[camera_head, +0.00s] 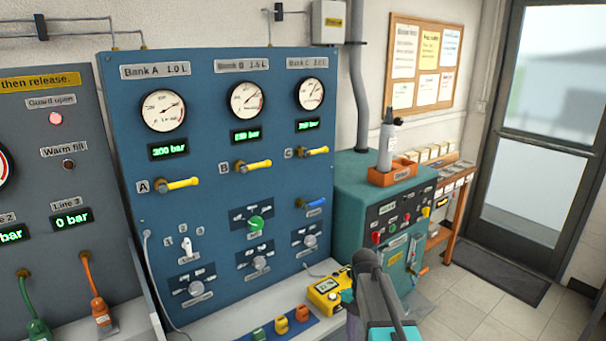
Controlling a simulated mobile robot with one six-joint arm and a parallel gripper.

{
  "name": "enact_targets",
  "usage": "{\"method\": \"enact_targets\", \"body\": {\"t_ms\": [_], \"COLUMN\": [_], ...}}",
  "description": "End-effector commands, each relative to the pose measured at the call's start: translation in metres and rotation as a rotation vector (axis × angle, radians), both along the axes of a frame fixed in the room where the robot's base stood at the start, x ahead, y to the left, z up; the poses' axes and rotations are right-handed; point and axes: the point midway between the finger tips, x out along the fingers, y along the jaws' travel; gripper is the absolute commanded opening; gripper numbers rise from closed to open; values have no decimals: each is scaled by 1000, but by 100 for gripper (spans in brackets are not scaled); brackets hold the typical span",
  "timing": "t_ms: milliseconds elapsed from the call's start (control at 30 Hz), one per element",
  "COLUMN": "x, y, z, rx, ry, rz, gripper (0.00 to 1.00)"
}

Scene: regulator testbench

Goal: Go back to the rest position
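Part of my arm (378,292), dark grey with a teal cap, rises at the bottom right of centre. No fingertips of my gripper can be made out. The arm stands in front of the bench, beside a yellow handheld device (325,297) and overlapping its right side. The blue panel (215,210) behind carries three gauges with lit readouts and three yellow-handled valves marked A, B and C, their handles pointing right.
A teal cabinet (350,190) stands right of the panel with an orange tray (392,174) holding a grey bottle (387,143). Small coloured items (281,325) lie on the bench's blue mat. A grey panel (50,170) is at left. Floor (470,310) at right looks clear.

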Motion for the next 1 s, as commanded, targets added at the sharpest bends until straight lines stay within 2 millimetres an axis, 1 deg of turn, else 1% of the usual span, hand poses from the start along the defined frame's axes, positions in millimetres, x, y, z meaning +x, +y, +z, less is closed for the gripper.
{"method": "enact_targets", "body": {"t_ms": [33,100,267,500,767,1000], "x": [-10,-21,-49,-94,-148,-200], "y": [0,0,0,0,0,0], "z": [-15,-32,-69,-122,-173,-214], "rx": [-3,-10,-31,-81,-160,-258], "ry": [19,40,88,151,210,253], "rz": [-10,-27,-79,-188,-343,-520], "gripper": [48,48,48,48,48,48]}}
